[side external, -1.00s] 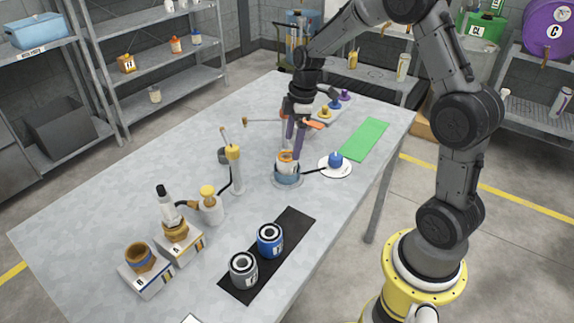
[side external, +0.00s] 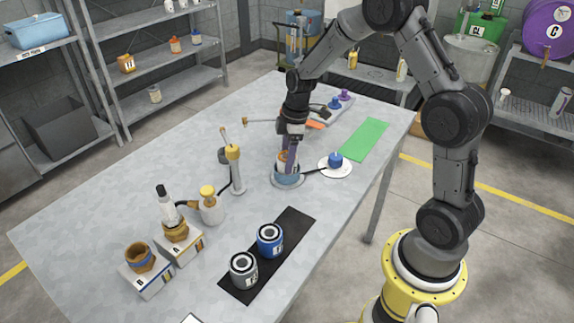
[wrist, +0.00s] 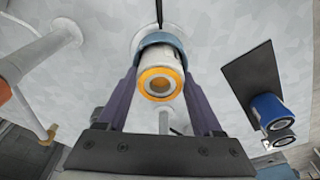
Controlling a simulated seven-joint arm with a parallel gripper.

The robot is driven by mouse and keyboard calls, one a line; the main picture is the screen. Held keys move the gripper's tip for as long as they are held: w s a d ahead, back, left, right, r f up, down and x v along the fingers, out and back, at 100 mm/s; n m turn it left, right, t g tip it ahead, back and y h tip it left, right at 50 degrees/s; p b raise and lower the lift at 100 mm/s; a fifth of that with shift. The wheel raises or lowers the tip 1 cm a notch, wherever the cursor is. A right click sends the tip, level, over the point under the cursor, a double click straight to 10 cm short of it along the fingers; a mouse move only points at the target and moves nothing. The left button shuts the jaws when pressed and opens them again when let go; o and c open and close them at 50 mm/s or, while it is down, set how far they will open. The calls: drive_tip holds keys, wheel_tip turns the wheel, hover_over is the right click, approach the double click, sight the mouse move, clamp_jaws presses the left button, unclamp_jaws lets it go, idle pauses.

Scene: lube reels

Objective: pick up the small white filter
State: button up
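The small white filter (wrist: 158,62) stands in the blue ring holder (wrist: 174,40), its orange top (wrist: 149,82) with a round hole facing the wrist camera. In the side external view the blue holder (side external: 286,176) stands on the table, and my gripper (side external: 287,161) reaches down to it, partly hiding the filter. In the wrist view, the two purple fingers of my gripper (wrist: 160,80) lie one on each side of the filter, very close to its wall. Whether they press on it cannot be made out.
A blue knob on a white disc (side external: 335,160) lies just right of the holder, near a green mat (side external: 364,139). A slim yellow-topped stand (side external: 235,170) is to the left. A black mat (side external: 292,225) bears a blue filter (side external: 270,240) and a grey filter (side external: 243,270).

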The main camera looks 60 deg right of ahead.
drive_tip(key=c, duration=0.7)
clamp_jaws()
drive_tip(key=shift+r, duration=0.15)
